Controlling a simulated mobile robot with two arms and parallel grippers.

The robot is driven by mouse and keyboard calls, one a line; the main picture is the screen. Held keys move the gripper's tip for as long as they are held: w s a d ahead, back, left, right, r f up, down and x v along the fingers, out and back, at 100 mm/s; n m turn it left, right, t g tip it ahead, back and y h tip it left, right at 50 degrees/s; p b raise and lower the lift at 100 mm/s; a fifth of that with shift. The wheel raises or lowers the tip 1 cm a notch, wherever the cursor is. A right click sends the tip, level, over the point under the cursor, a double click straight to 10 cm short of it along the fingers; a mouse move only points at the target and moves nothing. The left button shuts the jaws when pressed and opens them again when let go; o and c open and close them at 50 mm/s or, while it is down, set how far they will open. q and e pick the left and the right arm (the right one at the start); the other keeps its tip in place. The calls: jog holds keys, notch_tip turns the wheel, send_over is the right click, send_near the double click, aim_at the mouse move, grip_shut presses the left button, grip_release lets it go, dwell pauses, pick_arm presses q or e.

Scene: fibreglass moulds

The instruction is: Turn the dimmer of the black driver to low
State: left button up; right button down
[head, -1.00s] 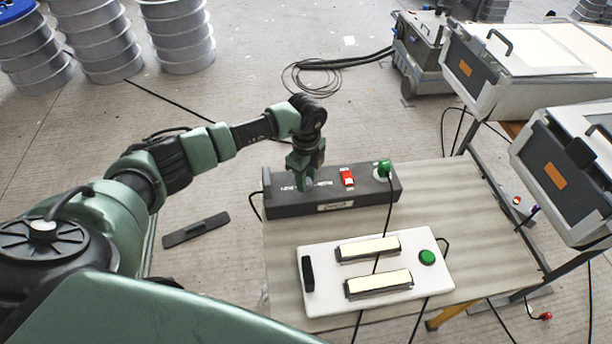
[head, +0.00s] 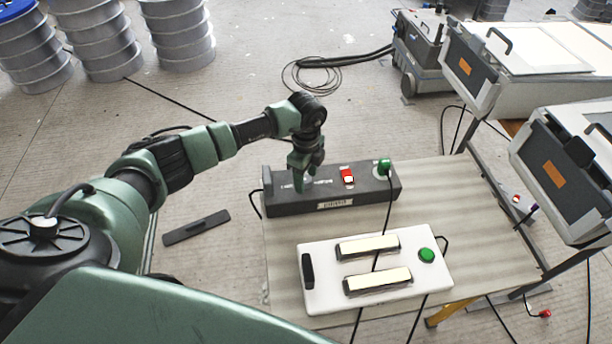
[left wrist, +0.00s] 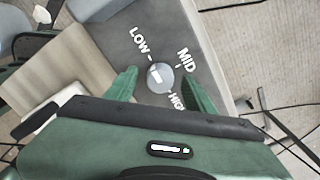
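The black driver (head: 340,200) is a long dark box at the back of the table. Its dimmer is a round grey knob (left wrist: 160,78) with a white mark, seen in the left wrist view among the labels LOW, MID and HIGH. I cannot tell for sure which label the mark points at. My left gripper (head: 301,181) is over the driver's left part and hides the knob in the head view. In the left wrist view its green fingers (left wrist: 160,84) stand on either side of the knob, with gaps, so it looks open. My right gripper is not in view.
The driver also bears a red switch (head: 347,176) and a green plug (head: 384,167) with a cable. In front is a white board (head: 325,290) with two light bars and a green button (head: 426,255). Cables cross the table (head: 475,220). Grey machines stand at right.

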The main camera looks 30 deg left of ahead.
aim_at(306, 179)
pick_arm(q)
jog(key=shift+r, duration=0.1)
notch_tip(306, 179, up, 8)
jog(key=shift+f+b, duration=0.2)
jog(key=shift+b, duration=0.35)
dwell(0.3)
